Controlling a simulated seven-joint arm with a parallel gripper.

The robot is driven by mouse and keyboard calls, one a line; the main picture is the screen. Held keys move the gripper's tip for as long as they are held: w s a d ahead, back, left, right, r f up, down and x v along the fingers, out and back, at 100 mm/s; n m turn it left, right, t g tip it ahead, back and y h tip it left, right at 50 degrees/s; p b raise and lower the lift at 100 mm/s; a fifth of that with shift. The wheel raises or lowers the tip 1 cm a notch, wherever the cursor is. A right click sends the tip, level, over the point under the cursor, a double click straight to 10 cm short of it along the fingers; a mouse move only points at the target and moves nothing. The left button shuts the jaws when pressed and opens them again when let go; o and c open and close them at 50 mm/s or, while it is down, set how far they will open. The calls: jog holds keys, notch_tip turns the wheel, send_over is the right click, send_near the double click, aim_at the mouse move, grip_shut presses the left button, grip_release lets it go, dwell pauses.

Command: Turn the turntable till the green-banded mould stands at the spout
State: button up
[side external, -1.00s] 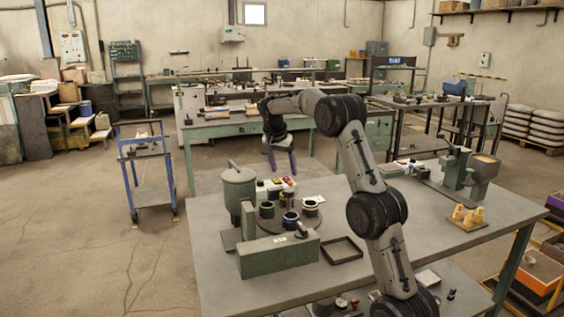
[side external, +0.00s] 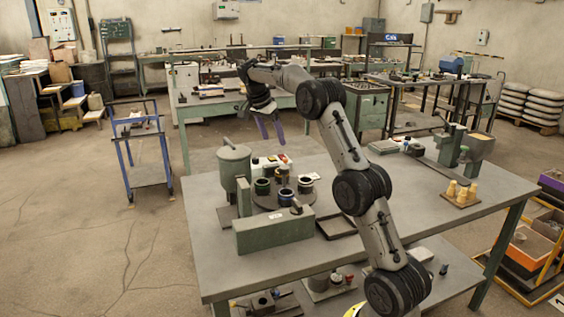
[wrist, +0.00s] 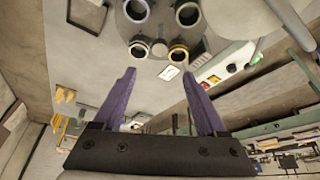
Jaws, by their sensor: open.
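The turntable (side external: 270,202) is a dark disc on the grey workbench, bearing several small cup-like moulds. The green-banded mould (side external: 262,186) stands at its left side, close to the green pot (side external: 235,170). A blue-banded mould (side external: 285,197) stands at the front and a dark mould with a pale top (side external: 305,185) at the right. The spout cannot be made out clearly. My gripper (side external: 275,141), with purple fingers, is open and empty above and behind the turntable. In the wrist view the gripper (wrist: 160,73) has the moulds beyond its fingertips, touching none.
A long green block (side external: 275,233) stands in front of the turntable. A black open frame (side external: 336,229) lies to its right. Yellow pieces on a small board (side external: 461,194) stand near the right end. The bench between frame and board is mostly bare.

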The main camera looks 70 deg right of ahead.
aim_at(284, 167)
jog(key=x, duration=1.3)
jog(key=shift+s+d+f, duration=0.1)
jog(key=shift+d+f, duration=0.05)
jog(key=shift+f, duration=0.1)
grip_shut()
dwell(1.0)
